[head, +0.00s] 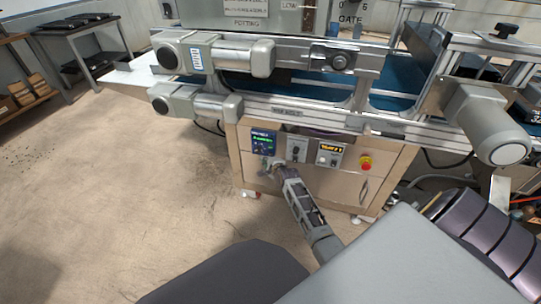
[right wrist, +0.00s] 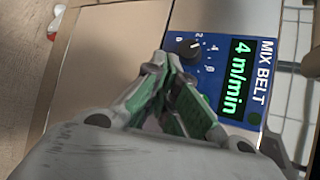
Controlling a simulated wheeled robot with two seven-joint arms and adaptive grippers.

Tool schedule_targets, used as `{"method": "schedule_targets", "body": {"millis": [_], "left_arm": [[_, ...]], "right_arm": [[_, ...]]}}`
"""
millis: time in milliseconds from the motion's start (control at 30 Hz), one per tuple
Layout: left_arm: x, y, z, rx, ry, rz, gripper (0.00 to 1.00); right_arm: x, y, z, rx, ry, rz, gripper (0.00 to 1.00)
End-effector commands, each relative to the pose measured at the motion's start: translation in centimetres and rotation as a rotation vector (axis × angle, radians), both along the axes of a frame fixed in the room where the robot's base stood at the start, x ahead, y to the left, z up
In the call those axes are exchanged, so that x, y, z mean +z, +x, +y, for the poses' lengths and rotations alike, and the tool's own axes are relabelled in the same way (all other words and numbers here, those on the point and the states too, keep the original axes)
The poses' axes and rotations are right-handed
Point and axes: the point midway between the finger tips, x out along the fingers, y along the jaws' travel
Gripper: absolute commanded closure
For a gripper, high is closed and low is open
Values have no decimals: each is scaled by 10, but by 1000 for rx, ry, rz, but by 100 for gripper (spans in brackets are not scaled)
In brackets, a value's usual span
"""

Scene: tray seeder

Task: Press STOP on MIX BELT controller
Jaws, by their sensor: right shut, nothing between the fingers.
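The MIX BELT controller (head: 262,138) is a small blue panel at the left of the cabinet front in the head view. In the right wrist view, the controller (right wrist: 215,20) appears turned sideways, with a lit green display (right wrist: 236,76) reading 4 m/min, a dark knob (right wrist: 188,48) and a dark green round spot (right wrist: 254,118). My right gripper (head: 268,168) is shut and empty at the panel's lower part. In the wrist view its fingertips (right wrist: 158,62) overlap the panel beside the knob. I cannot tell whether they touch it. A STOP button cannot be made out; the fingers cover part of the panel.
On the same cabinet (head: 390,165) are a grey switch box (head: 296,148), a controller with an amber display (head: 329,154) and a red emergency knob (head: 365,162). Conveyor motors (head: 215,107) jut out above. The floor (head: 130,180) to the left is open.

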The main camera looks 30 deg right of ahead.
Motion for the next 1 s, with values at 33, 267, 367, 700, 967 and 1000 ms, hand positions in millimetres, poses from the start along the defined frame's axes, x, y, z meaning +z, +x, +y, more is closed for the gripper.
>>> {"method": "schedule_targets", "body": {"millis": [33, 267, 367, 700, 967, 1000], "left_arm": [[4, 0, 0, 0, 0, 0, 100], [17, 0, 0, 0, 0, 0, 100], [22, 0, 0, 0, 0, 0, 100], [39, 0, 0, 0, 0, 0, 100], [42, 0, 0, 0, 0, 0, 100], [41, 0, 0, 0, 0, 0, 100]], "right_arm": [[1, -2, 2, 0, 1, 1, 100], [2, -11, 12, -1, 2, 1, 100], [3, -14, 17, 0, 1, 1, 100], [2, -27, 32, 0, 0, 0, 100], [1, -31, 36, 0, 0, 0, 100], [0, -31, 36, 0, 0, 0, 100]]}}
